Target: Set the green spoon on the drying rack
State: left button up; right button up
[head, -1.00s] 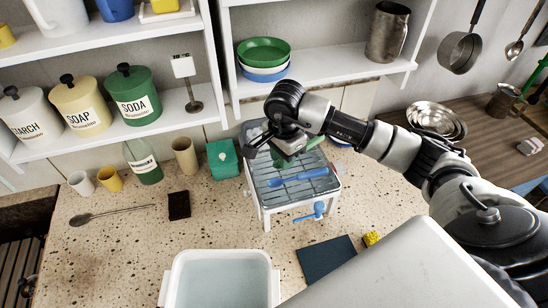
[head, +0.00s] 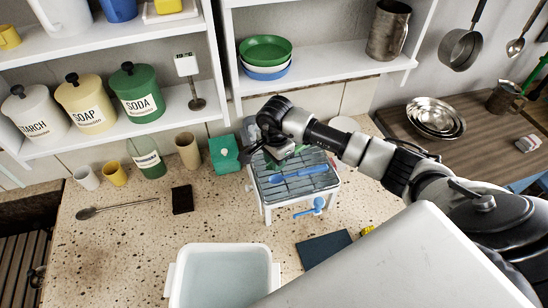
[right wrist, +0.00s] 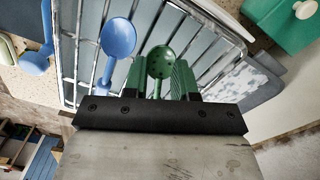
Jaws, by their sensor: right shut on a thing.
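The drying rack (head: 312,188) is a white frame with a wire grid over a grey-blue tray, standing on the speckled counter. My right gripper (head: 272,160) is over the rack's left back part. In the right wrist view my right gripper (right wrist: 160,88) is shut on the green spoon (right wrist: 160,62); its holed bowl sticks out past the green fingers, over the wires. I cannot tell whether the spoon touches the rack. A blue spoon (head: 298,174) lies on the rack; it also shows in the right wrist view (right wrist: 117,40), beside the green spoon. My left gripper is out of view.
A teal box (head: 223,153) stands close to the rack's left. Another blue utensil (head: 316,206) is at the rack's front edge. A white water basin (head: 222,280) and dark cloth (head: 324,250) are in front.

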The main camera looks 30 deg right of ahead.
jog(key=o, duration=0.6)
jog(key=shift+f, duration=0.1)
jog(key=shift+w+a, duration=0.1)
jog(key=shift+a, duration=0.05)
jog(key=shift+r, duration=0.2)
jog(key=shift+w+r, duration=0.15)
jog(key=shift+r, duration=0.1)
notch_tip(320, 180, up, 12)
jog(key=b, duration=0.3)
jog(key=shift+f+b, duration=0.25)
jog(key=shift+b, duration=0.1)
